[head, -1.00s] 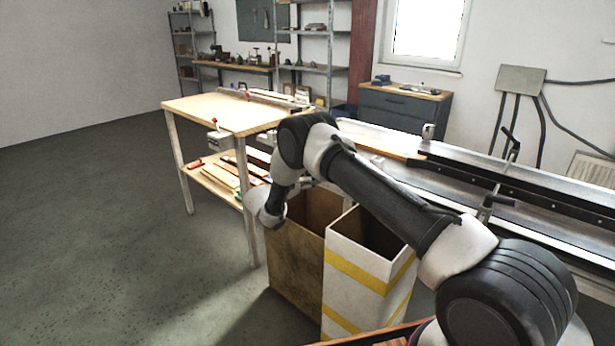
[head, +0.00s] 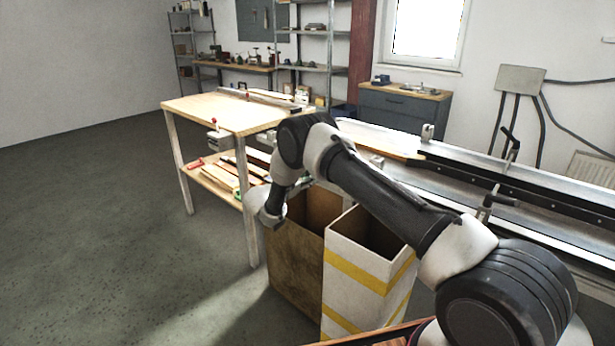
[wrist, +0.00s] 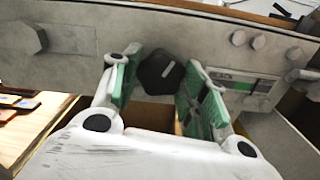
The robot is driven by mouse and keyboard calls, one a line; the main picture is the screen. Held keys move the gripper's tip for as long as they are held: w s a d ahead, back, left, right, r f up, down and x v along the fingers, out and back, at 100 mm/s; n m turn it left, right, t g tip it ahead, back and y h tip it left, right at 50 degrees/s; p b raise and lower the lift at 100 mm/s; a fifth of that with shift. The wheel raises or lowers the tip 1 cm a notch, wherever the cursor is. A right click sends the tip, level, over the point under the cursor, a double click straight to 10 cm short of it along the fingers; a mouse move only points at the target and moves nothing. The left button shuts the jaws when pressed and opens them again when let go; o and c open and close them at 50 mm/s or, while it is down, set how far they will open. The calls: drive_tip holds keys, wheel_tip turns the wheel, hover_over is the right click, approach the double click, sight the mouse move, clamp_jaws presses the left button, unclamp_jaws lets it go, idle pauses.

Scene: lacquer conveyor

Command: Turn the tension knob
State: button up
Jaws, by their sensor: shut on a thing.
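The tension knob (wrist: 161,73) is a black, many-sided knob with a white pointer line, on the front of a grey metal panel (wrist: 75,42). The pointer line slants up to the right. My gripper (wrist: 165,80) has green-padded fingers on the knob's left and right sides, and it is shut on the knob. In the head view my arm reaches down to the left beside the conveyor (head: 545,235). My gripper and the knob are hidden there.
The panel carries a hex bolt (wrist: 28,37) at left and several round studs (wrist: 258,42) at right. A brown bin (head: 290,270) and a white, yellow-striped bin (head: 350,292) stand below my arm. A wooden workbench (head: 215,110) stands behind. The floor at left is clear.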

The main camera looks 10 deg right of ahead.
drive_tip(key=m, duration=0.5)
drive_tip(key=shift+m, duration=0.3)
idle(0.5)
drive_tip(key=o, duration=1)
drive_tip(key=v, duration=1.2)
